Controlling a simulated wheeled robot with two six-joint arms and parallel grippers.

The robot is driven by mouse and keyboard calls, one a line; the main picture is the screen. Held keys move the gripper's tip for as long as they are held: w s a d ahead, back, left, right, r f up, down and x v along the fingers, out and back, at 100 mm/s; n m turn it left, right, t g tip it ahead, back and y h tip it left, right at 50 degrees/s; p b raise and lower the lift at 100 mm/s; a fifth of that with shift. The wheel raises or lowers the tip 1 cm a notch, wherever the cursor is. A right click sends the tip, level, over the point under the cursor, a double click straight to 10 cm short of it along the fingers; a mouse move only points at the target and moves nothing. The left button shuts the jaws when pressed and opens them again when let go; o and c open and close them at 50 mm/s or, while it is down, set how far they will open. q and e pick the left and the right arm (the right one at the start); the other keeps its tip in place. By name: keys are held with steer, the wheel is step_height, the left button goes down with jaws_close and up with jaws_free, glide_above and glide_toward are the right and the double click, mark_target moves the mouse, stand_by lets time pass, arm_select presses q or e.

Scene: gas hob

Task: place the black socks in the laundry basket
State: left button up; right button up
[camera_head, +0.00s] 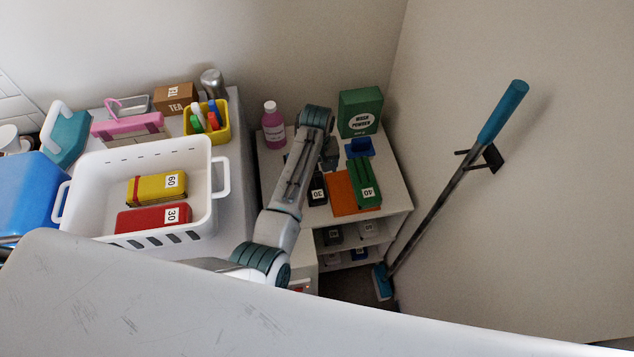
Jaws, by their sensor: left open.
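The black socks (317,190) look like a dark folded bundle with a white "30" label, lying on the white shelf top at the left edge of an orange mat. My left arm reaches over the shelf top. Its gripper (327,163) is open and points down just behind the dark bundle, partly hidden by the arm; I cannot tell whether it touches. The white laundry basket (92,172) stands on the counter at the left. It holds a yellow bundle (145,190) marked 60 and a red bundle (140,219) marked 30. My right gripper is not in view.
A green bundle (364,184) lies on the orange mat (342,193). A green wash powder box (360,112), a blue scoop (358,147) and a pink bottle (272,127) stand behind. A yellow bin (208,131) stands behind the basket. A mop (450,186) leans at the right.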

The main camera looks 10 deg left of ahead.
mark_target(316, 185)
arm_select(q)
steer(key=shift+s+f, duration=0.3)
steer(key=shift+f, duration=0.55)
step_height(316, 185, down, 5)
steer(key=shift+a+p, duration=0.1)
steer(key=shift+p, duration=0.55)
steer(key=shift+f, duration=0.4)
steer(key=c, duration=1.2)
steer(key=shift+o, duration=0.2)
steer(key=shift+r, duration=0.1)
